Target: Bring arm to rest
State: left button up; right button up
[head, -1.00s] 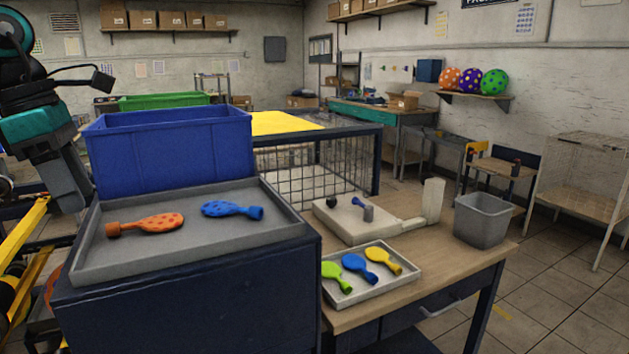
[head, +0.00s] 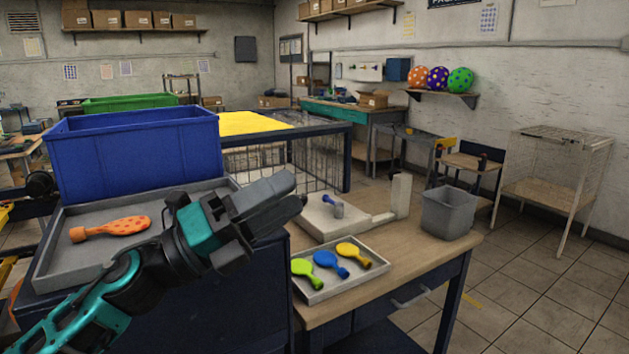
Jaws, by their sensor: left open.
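My left arm reaches in from the lower left, and its gripper (head: 287,198) is open, pointing right above the dark cabinet's edge. I see nothing between its fingers. The arm covers the tray's right part, where the blue balloon lay before; I cannot see that balloon now. My right gripper is not in view.
A blue crate (head: 137,155) stands behind the grey tray. A pale printing device (head: 335,220) and a grey bin (head: 450,212) stand on the wooden table (head: 400,265). Spotted balls (head: 437,79) sit on a wall shelf.

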pick_arm(q)
jog(key=s+a+f+n+t+y, duration=0.1)
jog(key=a+f+n+t+y, duration=0.3)
jog(key=a+f+n+y, duration=0.8)
jog(key=a+f+n+t+y, duration=0.1)
jog(key=f+n+t+y, duration=0.2)
jog(key=f+n+y, duration=0.95)
jog(key=s+a+f+n+g+h, duration=0.15)
jog(key=s+f+n+g, duration=0.45)
jog(key=s, duration=0.6)
jog(key=s+a+f+n+g+h, duration=0.1)
jog(key=s+f+n+g+h, duration=0.35)
jog(key=s, duration=0.65)
jog(key=w+d+f+t, duration=0.2)
jog(key=w+f+t, duration=0.3)
jog(key=f, duration=0.5)
jog(key=shift+w+d, duration=0.25)
jog(key=shift+w, duration=1.05)
jog(key=shift+f+t, duration=0.1)
jog(key=shift+t, duration=0.15)
